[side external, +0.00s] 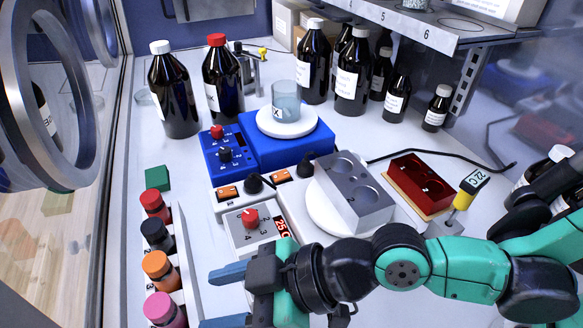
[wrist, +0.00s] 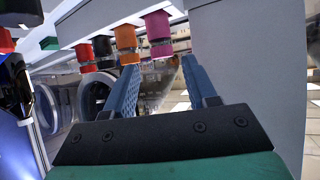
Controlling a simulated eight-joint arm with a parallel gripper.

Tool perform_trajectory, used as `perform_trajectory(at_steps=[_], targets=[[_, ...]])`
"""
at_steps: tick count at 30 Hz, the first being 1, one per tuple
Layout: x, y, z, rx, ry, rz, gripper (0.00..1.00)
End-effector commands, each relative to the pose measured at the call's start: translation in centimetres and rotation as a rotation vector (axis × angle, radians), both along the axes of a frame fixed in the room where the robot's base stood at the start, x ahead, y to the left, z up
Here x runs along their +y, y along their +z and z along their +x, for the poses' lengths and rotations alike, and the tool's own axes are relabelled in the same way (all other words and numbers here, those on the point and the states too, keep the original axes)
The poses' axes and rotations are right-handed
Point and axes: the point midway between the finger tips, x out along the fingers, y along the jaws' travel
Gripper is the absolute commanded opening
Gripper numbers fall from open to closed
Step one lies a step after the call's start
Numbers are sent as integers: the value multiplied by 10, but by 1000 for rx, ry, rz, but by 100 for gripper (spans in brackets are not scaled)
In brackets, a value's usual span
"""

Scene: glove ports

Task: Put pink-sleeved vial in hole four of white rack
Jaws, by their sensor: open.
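The pink-sleeved vial (side external: 165,312) stands at the near end of a row of vials at the lower left of the side view, partly cut off by the frame edge. It also shows in the wrist view (wrist: 158,27), beyond my fingertips and between their lines. My gripper (side external: 210,298) is open and empty, its blue fingers pointing left toward that vial, with a gap between. Both fingers also show in the wrist view (wrist: 160,70). A long white rack (side external: 186,250) runs along the row.
Orange (side external: 160,268), black (side external: 155,235) and red (side external: 154,204) vials stand behind the pink one. A dial box (side external: 250,232), a grey metal block (side external: 355,190) and a red block (side external: 420,183) are to the right. Tall dark bottles (side external: 172,90) stand at the back.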

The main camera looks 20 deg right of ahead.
Motion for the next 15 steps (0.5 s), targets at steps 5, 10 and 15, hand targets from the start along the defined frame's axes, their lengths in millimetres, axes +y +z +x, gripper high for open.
perform_trajectory(at_steps=[5, 10, 15], targets=[[-11, 6, -4, -1, 0, -1, 51], [-13, 7, -5, 0, 0, 0, 51], [-13, 7, -5, 0, 0, 0, 51]])
